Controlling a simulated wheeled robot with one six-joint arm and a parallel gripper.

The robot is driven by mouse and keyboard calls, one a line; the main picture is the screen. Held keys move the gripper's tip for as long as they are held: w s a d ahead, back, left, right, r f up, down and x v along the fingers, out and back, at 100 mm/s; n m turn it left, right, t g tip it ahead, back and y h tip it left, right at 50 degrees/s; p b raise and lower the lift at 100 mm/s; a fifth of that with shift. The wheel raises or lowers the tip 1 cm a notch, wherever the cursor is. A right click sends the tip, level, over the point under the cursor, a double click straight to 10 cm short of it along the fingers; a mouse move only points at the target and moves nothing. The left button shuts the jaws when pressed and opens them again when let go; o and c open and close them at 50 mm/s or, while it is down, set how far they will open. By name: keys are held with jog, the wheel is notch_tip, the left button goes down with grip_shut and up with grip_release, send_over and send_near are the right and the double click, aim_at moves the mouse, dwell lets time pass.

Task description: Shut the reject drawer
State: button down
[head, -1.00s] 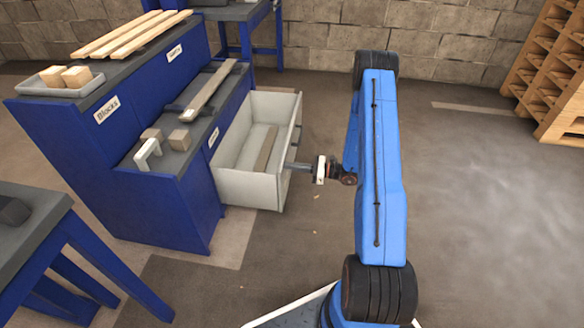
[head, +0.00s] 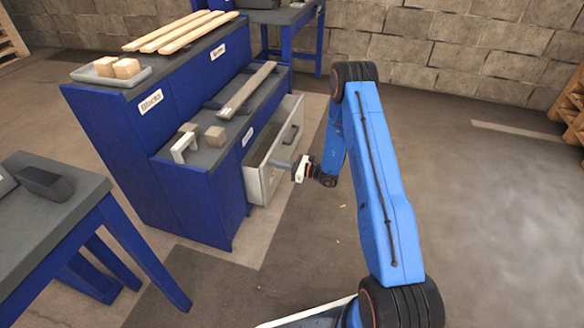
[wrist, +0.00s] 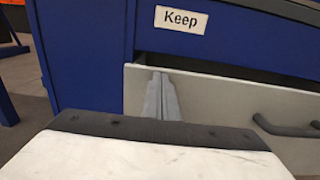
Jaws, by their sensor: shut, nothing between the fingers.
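The reject drawer (head: 262,181) is a light grey drawer in the blue cabinet, partly open toward my arm. Its front panel with a dark handle also shows in the wrist view (wrist: 215,108), with a dark gap above its top edge. My gripper (head: 274,163) is shut and empty, its fingertips at the drawer's front panel. In the wrist view the grey closed fingers (wrist: 161,97) stand against the panel, left of the handle (wrist: 288,127). I cannot tell the exact contact.
A "Keep" label (wrist: 181,19) is above the drawer. A blue-legged table (head: 85,215) stands at the left. Floor to the right is clear.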

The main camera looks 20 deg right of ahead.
jog(key=x, duration=1)
jog(key=shift+w+a, duration=0.25)
jog(key=shift+a+r, duration=0.1)
jog(key=shift+r, duration=0.1)
